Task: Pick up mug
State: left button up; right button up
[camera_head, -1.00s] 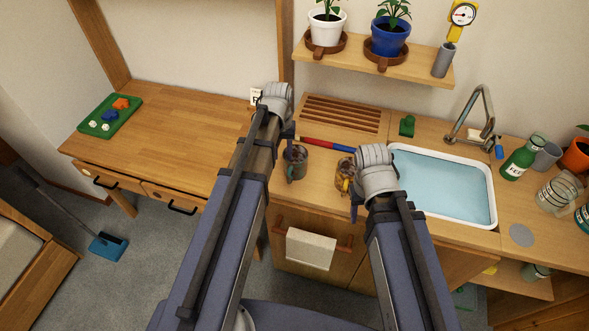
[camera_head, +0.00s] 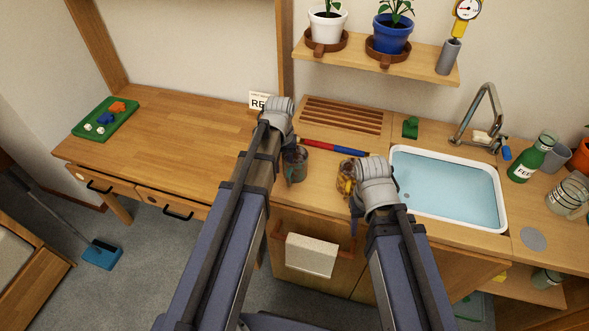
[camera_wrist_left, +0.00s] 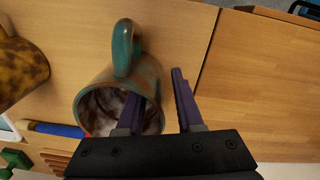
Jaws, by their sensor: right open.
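A teal-and-brown mug (camera_head: 297,167) stands on the counter left of the sink. In the left wrist view the mug (camera_wrist_left: 123,50) shows its teal handle and open mouth. My left gripper (camera_wrist_left: 162,100) is open at its rim, one finger inside the mouth and the other outside, with the wall between them. A gap shows beside the outer finger. A mottled yellow-brown mug (camera_head: 344,180) stands to the right, and also shows in the left wrist view (camera_wrist_left: 20,68). My right gripper (camera_head: 355,206) is open beside it, its fingers mostly hidden by my wrist.
The sink (camera_head: 450,190) lies right of my right arm. A red-and-blue rod (camera_head: 333,147) lies behind the mugs, near a slatted rack (camera_head: 343,115). A green tray (camera_head: 105,118) is far left; the wooden desktop (camera_head: 180,135) between is largely clear.

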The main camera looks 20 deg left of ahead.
pick_arm(q)
grip_shut()
dwell(1.2)
